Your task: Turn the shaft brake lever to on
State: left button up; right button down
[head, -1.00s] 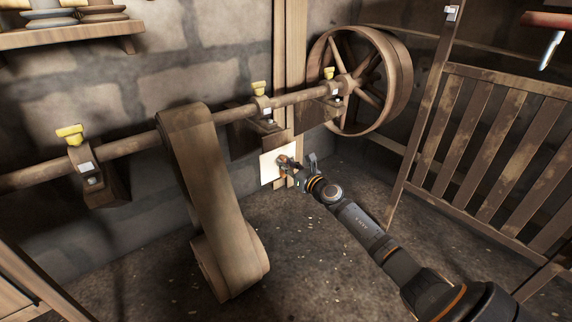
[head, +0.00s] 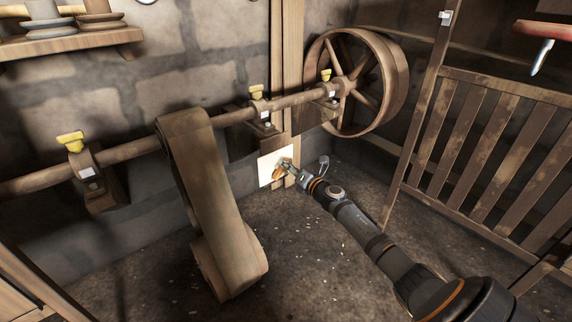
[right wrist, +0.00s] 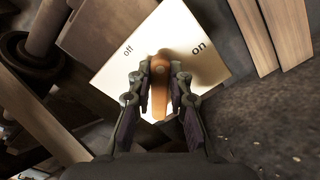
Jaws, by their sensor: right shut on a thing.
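The shaft brake lever is an orange-brown handle (right wrist: 159,100) on a white plate (right wrist: 105,72) marked "off" on the left and "on" on the right in the right wrist view. There its handle points down the picture, between the two words. In the head view the lever (head: 278,173) slants down to the left on the plate (head: 266,166), below the shaft. My right gripper (right wrist: 160,88) has a finger on each side of the lever and is shut on it; it also shows in the head view (head: 287,169). My left gripper is not in view.
The shaft (head: 232,116) with yellow-topped bearings runs above the plate to a large spoked pulley (head: 392,85). A wide belt (head: 205,185) hangs left of my right arm. A slatted wooden gate (head: 480,150) stands on the right. The floor between is open.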

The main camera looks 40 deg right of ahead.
jog(key=shift+d+f+m+p, duration=0.1)
jog(key=shift+f+m+p, duration=0.2)
jog(key=shift+m+p, duration=0.85)
jog(key=shift+d+f+m+p, duration=0.15)
jog(key=shift+f+m+p, duration=0.15)
jog(key=shift+m, duration=1.6)
jog(key=shift+d+f+m+p, duration=0.1)
jog(key=shift+f+m+p, duration=0.15)
jog(key=shift+m+p, duration=0.9)
jog(key=shift+m+b, duration=0.45)
jog(key=shift+m, duration=0.05)
jog(key=c, duration=1.3)
grip_release()
jog(key=shift+o, duration=0.4)
jog(key=shift+s, duration=0.1)
jog(key=s, duration=1.1)
jog(key=shift+s+d, duration=0.4)
jog(key=shift+d, duration=0.05)
